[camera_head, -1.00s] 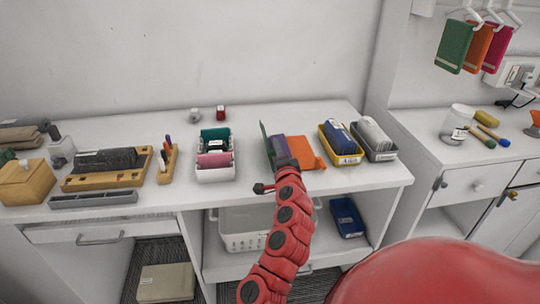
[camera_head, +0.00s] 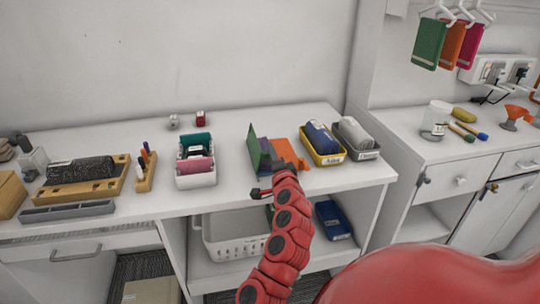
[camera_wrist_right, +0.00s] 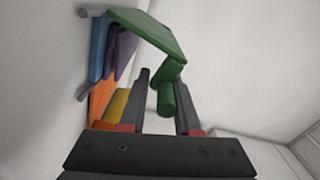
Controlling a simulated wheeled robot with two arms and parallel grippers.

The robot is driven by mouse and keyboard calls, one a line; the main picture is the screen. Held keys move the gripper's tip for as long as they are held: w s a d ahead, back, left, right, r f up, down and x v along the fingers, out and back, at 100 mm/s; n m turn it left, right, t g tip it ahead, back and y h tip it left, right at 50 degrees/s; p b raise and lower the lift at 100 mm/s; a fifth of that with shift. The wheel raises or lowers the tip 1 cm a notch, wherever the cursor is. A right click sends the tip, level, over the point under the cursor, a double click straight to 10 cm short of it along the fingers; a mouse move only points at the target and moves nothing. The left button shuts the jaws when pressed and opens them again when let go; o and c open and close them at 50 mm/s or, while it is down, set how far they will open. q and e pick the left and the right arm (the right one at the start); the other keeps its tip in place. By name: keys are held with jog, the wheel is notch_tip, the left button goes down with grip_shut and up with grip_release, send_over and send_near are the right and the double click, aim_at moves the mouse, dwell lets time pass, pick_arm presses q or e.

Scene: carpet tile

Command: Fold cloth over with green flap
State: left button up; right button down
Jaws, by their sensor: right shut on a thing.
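The folding piece lies near the front of the white table, with a green flap (camera_head: 256,147), a purple part (camera_head: 267,151) and an orange part (camera_head: 287,152). The green flap stands raised at its left side. In the right wrist view the green flap (camera_wrist_right: 150,32) tilts above the purple (camera_wrist_right: 122,52), blue (camera_wrist_right: 99,45) and orange (camera_wrist_right: 103,98) parts. My right gripper (camera_head: 281,166) is at the flap's front. In its wrist view the gripper (camera_wrist_right: 163,88) is shut on the flap's green peg-like handle (camera_wrist_right: 166,100). The cloth cannot be told apart clearly. My left gripper is out of view.
A yellow bin (camera_head: 323,158) and a dark grey bin (camera_head: 361,153) stand to the right. A white bin (camera_head: 196,180) stands to the left, with bare tabletop between. Wooden holders (camera_head: 85,188) are farther left. The table's front edge is close below my wrist.

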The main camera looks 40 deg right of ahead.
jog(key=shift+s+d+f, duration=0.15)
jog(key=shift+d+f, duration=0.05)
jog(key=shift+f, duration=0.3)
jog(key=c, duration=0.8)
grip_release()
jog(key=shift+a, duration=0.1)
jog(key=shift+r, duration=0.15)
jog(key=shift+s, duration=0.1)
jog(key=shift+s+a, duration=0.2)
jog(key=shift+a, duration=0.05)
jog(key=v, duration=0.5)
jog(key=shift+s+b, duration=0.2)
jog(key=shift+b, duration=0.2)
jog(key=p+v, duration=1.1)
jog(key=p, duration=0.1)
jog(key=shift+s, duration=0.2)
